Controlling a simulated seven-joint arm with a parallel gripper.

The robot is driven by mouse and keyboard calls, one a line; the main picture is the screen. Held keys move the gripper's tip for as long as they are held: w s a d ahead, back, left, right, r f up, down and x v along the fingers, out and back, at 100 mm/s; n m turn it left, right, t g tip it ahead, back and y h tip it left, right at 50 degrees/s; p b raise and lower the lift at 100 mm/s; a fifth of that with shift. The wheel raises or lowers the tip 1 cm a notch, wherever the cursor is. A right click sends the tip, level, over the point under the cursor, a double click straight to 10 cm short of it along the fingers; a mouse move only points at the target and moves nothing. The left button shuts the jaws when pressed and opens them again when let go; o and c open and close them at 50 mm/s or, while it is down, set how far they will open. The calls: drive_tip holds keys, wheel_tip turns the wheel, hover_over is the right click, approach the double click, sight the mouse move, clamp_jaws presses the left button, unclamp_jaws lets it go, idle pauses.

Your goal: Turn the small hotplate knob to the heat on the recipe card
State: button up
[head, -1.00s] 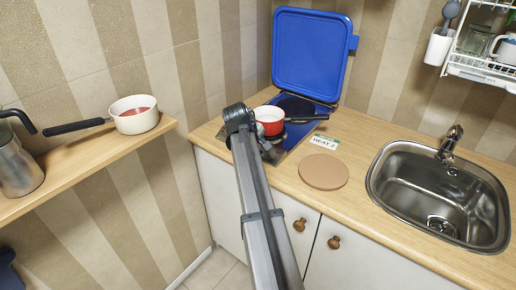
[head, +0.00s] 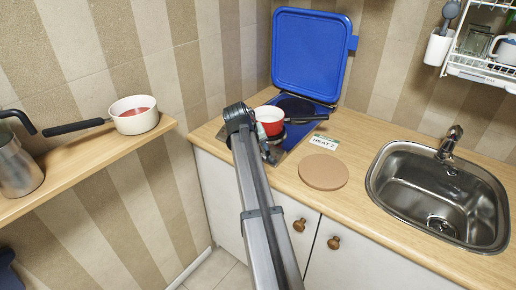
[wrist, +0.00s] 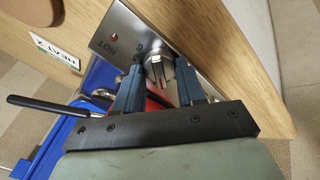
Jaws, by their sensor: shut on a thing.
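The knob (wrist: 158,69) is a grey, ridged dial on the steel control panel (wrist: 118,32) in the wrist view. My gripper (wrist: 161,72) has its two blue fingers on either side of the knob and is shut on it. Dial markings show beside the knob, but I cannot tell clearly which one it points at. The recipe card (head: 325,142) lies on the worktop right of the hob and reads "HEAT 2"; it also shows in the wrist view (wrist: 57,51). In the head view my arm hides the knob.
A red pot (head: 269,124) with a dark handle stands on the hob, close to my gripper. The blue hob lid (head: 313,50) stands open behind. A round tan board (head: 323,172) lies on the worktop, left of the sink (head: 440,205). A white pan (head: 134,117) sits on the left shelf.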

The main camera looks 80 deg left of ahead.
drive_tip(key=shift+m, duration=2.2)
drive_tip(key=o, duration=1)
drive_tip(key=shift+o, duration=0.2)
drive_tip(key=shift+r, duration=0.1)
drive_tip(key=v, duration=1.3)
drive_tip(key=shift+r, duration=0.25)
drive_tip(key=shift+d, duration=0.1)
